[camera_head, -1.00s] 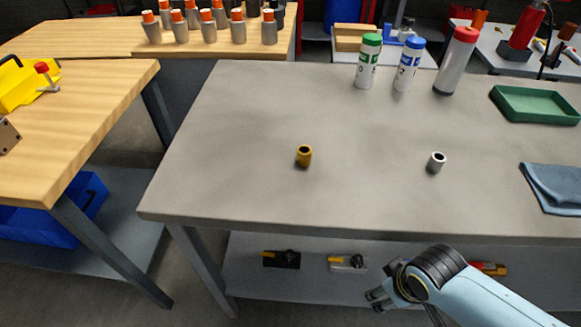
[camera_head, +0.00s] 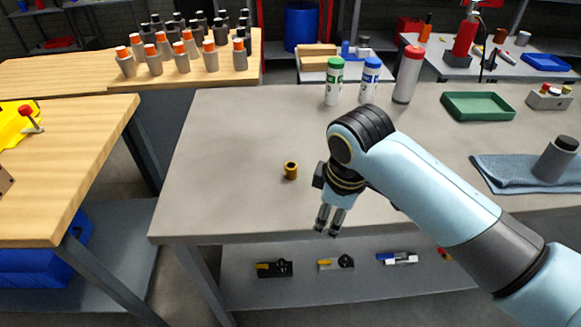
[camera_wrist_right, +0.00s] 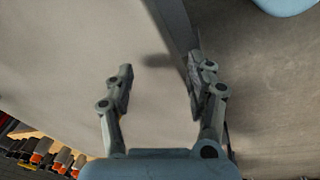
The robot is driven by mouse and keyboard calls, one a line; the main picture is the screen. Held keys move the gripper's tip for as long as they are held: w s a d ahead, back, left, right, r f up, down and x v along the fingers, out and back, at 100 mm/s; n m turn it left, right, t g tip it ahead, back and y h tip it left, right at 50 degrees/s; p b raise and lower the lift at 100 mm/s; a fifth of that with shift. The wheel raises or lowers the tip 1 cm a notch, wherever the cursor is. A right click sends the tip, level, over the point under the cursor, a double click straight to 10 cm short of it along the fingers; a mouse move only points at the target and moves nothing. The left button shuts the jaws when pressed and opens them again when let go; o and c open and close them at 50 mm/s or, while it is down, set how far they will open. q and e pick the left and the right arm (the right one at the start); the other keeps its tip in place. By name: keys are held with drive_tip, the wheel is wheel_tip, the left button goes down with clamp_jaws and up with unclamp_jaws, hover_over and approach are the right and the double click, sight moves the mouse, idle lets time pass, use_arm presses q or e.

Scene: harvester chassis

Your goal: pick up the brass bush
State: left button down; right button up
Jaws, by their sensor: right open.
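The brass bush (camera_head: 291,171) stands upright on the grey table (camera_head: 230,140), left of my right arm in the head view. My right gripper (camera_head: 328,228) is open and empty, pointing down near the table's front edge, below and to the right of the bush in the picture. In the right wrist view the gripper's two fingers (camera_wrist_right: 160,75) are wide apart, with nothing between them. I cannot make out the bush in that view. My left gripper is not in view.
A green-capped bottle (camera_head: 334,82), a blue-capped bottle (camera_head: 369,80) and a red-capped bottle (camera_head: 408,75) stand at the table's back. A green tray (camera_head: 478,106) and a blue cloth (camera_head: 500,172) lie to the right. The table left of the bush is clear.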

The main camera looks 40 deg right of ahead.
drive_tip(key=w+r+n, duration=0.1)
drive_tip(key=w, duration=0.2)
drive_tip(key=w+r+n, duration=0.1)
drive_tip(key=w+n, duration=0.1)
drive_tip(key=w+r+n+p, duration=0.1)
drive_tip(key=w+r+n, duration=0.1)
drive_tip(key=w, duration=0.1)
drive_tip(key=shift+w+d+g, duration=0.3)
drive_tip(key=shift+d+g, duration=0.05)
drive_tip(key=shift+g, duration=0.05)
drive_tip(key=w+r+n, duration=0.2)
drive_tip(key=w, duration=0.1)
drive_tip(key=w+r+n+g, duration=0.1)
drive_tip(key=w+r+n, duration=0.1)
drive_tip(key=w+r, duration=0.1)
drive_tip(key=shift+d+y+p, duration=0.15)
drive_tip(key=shift+y+p, duration=0.15)
drive_tip(key=shift+y, duration=0.1)
drive_tip(key=shift+w+n, duration=0.2)
drive_tip(key=shift+n, duration=0.2)
hover_over(292, 165)
drive_tip(key=f, duration=0.4)
drive_tip(key=shift+s+a+f, duration=0.1)
drive_tip(key=shift+a+f, duration=0.15)
drive_tip(key=shift+f, duration=0.05)
wheel_tip(292, 165, down, 6)
drive_tip(key=shift+d+r, duration=0.15)
drive_tip(key=shift+r, duration=0.05)
clamp_jaws()
